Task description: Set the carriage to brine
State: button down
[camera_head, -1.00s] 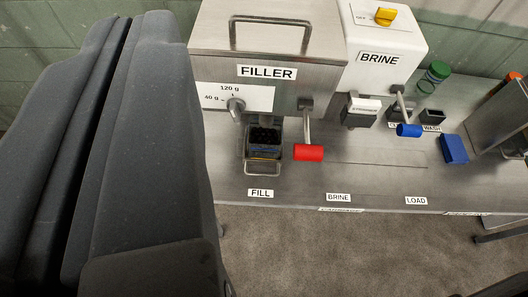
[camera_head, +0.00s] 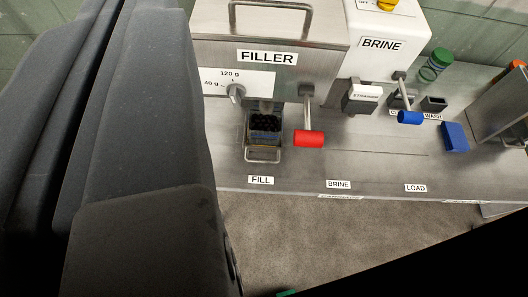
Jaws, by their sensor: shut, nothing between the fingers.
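The carriage (camera_head: 263,155), a small metal holder with a loop handle at its front, stands under the filler's spout. It is directly behind the FILL label (camera_head: 261,180), on the steel bench. A container with dark contents (camera_head: 265,124) sits in it. The BRINE label (camera_head: 338,184) is on the bench's front edge to the right, with the white brine unit (camera_head: 385,42) behind it. My gripper (camera_head: 98,120) is the large dark grey shape filling the left side. It is shut and empty, left of the carriage and apart from it in the picture.
The bench before the BRINE label looks clear.

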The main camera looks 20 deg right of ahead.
jog(key=m+g+h+b, duration=0.5)
jog(key=g+h+b, duration=0.25)
jog(key=g, duration=0.45)
send_over(235, 164)
jog(key=s+a, duration=0.2)
jog(key=a, duration=0.4)
notch_tip(235, 164, down, 51)
jog(key=x, duration=0.5)
jog(key=b+x, duration=0.1)
jog(key=x, duration=0.4)
jog(key=shift+s+f, duration=0.1)
jog(key=shift+s, duration=0.15)
